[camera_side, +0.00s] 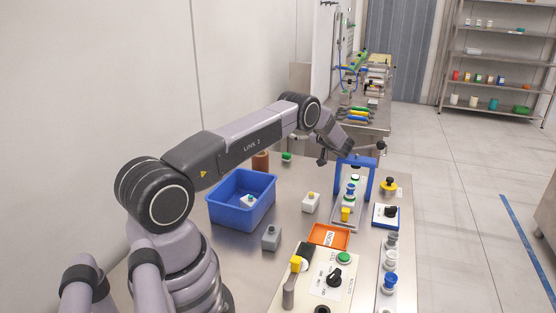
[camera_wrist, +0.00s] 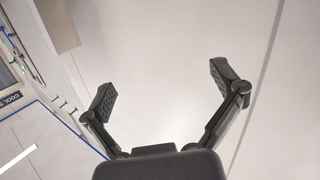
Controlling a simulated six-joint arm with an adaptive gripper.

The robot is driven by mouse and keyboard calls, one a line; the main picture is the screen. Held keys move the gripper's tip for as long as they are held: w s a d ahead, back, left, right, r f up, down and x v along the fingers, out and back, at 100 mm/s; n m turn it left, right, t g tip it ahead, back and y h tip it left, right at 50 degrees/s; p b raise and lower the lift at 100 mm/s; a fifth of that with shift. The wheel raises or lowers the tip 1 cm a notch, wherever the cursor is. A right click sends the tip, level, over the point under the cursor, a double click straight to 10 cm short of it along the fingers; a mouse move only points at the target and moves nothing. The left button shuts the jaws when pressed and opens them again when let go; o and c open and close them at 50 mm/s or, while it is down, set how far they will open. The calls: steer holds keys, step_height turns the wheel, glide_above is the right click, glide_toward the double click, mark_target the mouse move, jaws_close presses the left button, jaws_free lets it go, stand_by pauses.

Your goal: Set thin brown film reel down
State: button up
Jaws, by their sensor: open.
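My gripper (camera_wrist: 160,92) is open in the wrist view, with its two padded fingers wide apart and nothing between them.
A blue bin (camera_side: 216,212) holds a small white-and-blue piece. A blue frame (camera_side: 373,180), an orange tray (camera_side: 318,242), a control box (camera_side: 318,289) and several small blocks and knobs crowd the right side. Bare steel (camera_side: 287,196) shows between bin and frame.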

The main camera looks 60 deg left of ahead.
steer(key=w+d+r+m+t+h, duration=0.1)
steer(key=w+d+r+m+t, duration=0.2)
steer(key=r, duration=0.4)
steer(key=w+d+r+m+t+h, duration=0.1)
steer(key=w+d+r+t, duration=0.25)
steer(key=r+t, duration=0.2)
steer(key=w+d+r+m+t, duration=0.2)
steer(key=w+d+r+t, duration=0.1)
steer(key=w+r, duration=0.3)
steer(key=s+d+r+m+t+h, duration=0.2)
steer(key=d+r+m+t+h, duration=0.15)
steer(key=d+r, duration=0.4)
steer(key=s+d+r+m+t+h, duration=0.2)
steer(key=s+d+r+m+h, duration=0.25)
steer(key=d, duration=0.45)
steer(key=s+d+r+m+g+h, duration=0.25)
steer(key=s+d+m+h, duration=0.35)
steer(key=s+d, duration=0.8)
steer(key=s+d+f+m+g, duration=0.1)
steer(key=s+f, duration=0.4)
steer(key=s, duration=0.8)
steer(key=s+d+f+m+g, duration=0.1)
steer(key=s+f+g, duration=0.3)
steer(key=s, duration=1)
steer(key=shift+d+f+g+h, duration=0.35)
steer(key=shift+f+h, duration=0.05)
steer(key=shift+f, duration=0.1)
